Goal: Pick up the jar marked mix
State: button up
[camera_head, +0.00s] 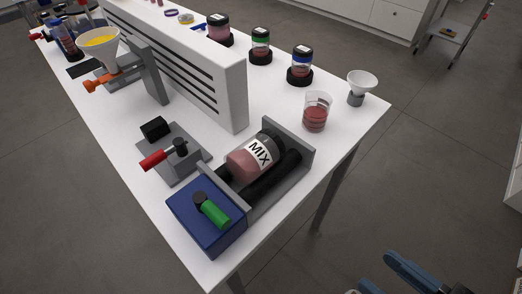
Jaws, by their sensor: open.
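The jar marked MIX (246,163) lies on its side on the black rollers of a jar roller (208,221). It holds pink contents, its white label faces up, and its dark lid end points up and right. My gripper (402,281) shows only partly at the bottom right edge, as blue-grey and black jaw parts. It is open and empty, beyond the table's edge and well apart from the jar.
The roller has grey end plates (288,137) and a blue box with a green handle. Beside it stand a red-handled fixture (180,165), a white slotted panel (232,95), a beaker of red liquid (315,116) and a funnel (362,82). Several jars stand behind the panel.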

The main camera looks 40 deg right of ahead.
aim_at(246, 163)
jog(key=l+u, duration=0.3)
jog(key=u, duration=0.15)
jog(key=l+u, duration=0.25)
jog(key=u, duration=0.2)
jog(key=k+l+u, duration=0.15)
jog(key=u, duration=0.3)
jog(key=l, duration=0.1)
